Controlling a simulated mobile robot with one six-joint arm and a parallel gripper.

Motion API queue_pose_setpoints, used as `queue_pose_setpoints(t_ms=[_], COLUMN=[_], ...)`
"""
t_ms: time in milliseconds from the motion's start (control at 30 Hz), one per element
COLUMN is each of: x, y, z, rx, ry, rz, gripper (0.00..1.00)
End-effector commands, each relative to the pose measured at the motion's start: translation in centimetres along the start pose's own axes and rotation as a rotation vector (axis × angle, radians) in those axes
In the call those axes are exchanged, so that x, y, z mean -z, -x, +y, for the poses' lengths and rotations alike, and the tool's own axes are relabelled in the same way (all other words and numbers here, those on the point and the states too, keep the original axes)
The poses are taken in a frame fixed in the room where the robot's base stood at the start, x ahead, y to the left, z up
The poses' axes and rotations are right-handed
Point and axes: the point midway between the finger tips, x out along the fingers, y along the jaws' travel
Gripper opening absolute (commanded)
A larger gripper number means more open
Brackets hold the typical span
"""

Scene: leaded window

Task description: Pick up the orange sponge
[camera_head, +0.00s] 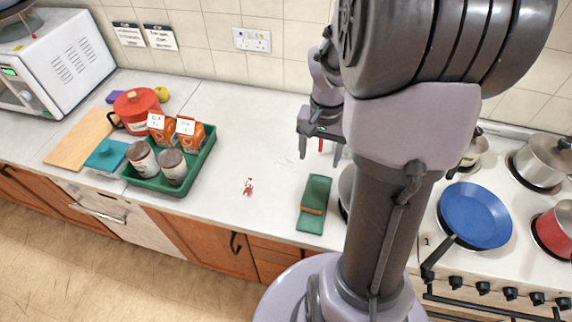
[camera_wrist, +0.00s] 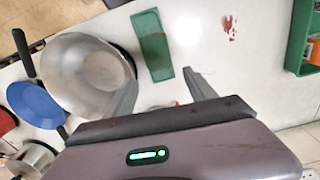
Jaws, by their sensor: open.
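A thin orange-brown strip (camera_head: 313,210) lies across a flat dark green cloth (camera_head: 316,190) near the counter's front edge. It is the only likely sponge I see, but I cannot tell for sure. In the wrist view the green cloth (camera_wrist: 151,25) lies beyond my fingertips, with no clear orange on it. My gripper (camera_head: 320,158) is open and empty, above the counter and farther back than the cloth. Its two spread fingers also show in the wrist view (camera_wrist: 157,85). A small red thing shows between the fingers, mostly hidden.
A steel pot (camera_wrist: 88,72) stands beside the cloth. A blue pan (camera_head: 474,215) is on the hob at right. A green tray (camera_head: 147,182) with jars and orange boxes stands at left. A red-marked patch (camera_head: 248,186) lies on the otherwise clear middle counter.

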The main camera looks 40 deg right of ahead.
Motion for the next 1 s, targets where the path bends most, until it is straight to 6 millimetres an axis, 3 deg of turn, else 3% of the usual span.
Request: queue_pose_setpoints(t_ms=[33, 200, 300, 467, 600, 733, 933, 1000], x=[-0.1, -0.2, -0.2, -0.3, -0.9, -0.9, -0.8, -0.8], y=[-2.1, -7.3, -9.4, -11.1, -14.2, -15.7, -15.6, -15.6], z=[0.0, 0.0, -0.1, -0.1, 0.0, 0.0, 0.0, 0.0], rx=[-0.001, -0.001, 0.0, 0.0, 0.0, 0.001, 0.001, 0.001], ry=[0.0, 0.001, 0.002, 0.001, 0.002, 0.001, 0.001, 0.001], rz=[-0.006, -0.005, -0.003, -0.002, -0.003, -0.002, 0.0, 0.0], gripper=[0.65, 0.65, 0.65, 0.65, 0.65, 0.65, 0.65, 0.55])
